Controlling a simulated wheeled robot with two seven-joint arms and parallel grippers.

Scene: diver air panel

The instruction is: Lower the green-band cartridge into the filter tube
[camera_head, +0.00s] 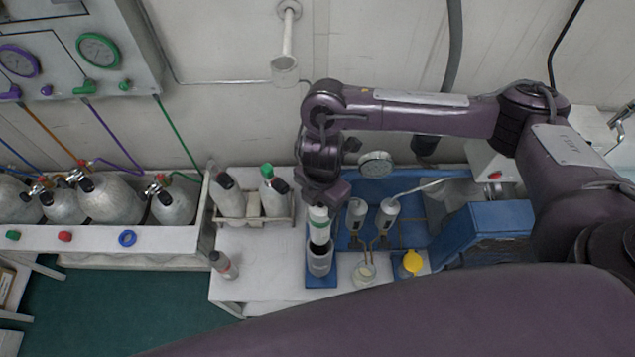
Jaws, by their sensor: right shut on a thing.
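The green-band cartridge (319,222) is white with a green band and a dark lower part. My right gripper (320,200) is shut on its upper end and holds it upright. The filter tube (320,264) is a grey, see-through cylinder standing on a blue base (321,282). The cartridge is in line with the tube, and its lower end is at the tube's mouth. I cannot tell how far it reaches inside. The gripper's fingertips are partly hidden by my wrist. My left gripper is not in view.
White bench (262,262) is bare left of the tube.

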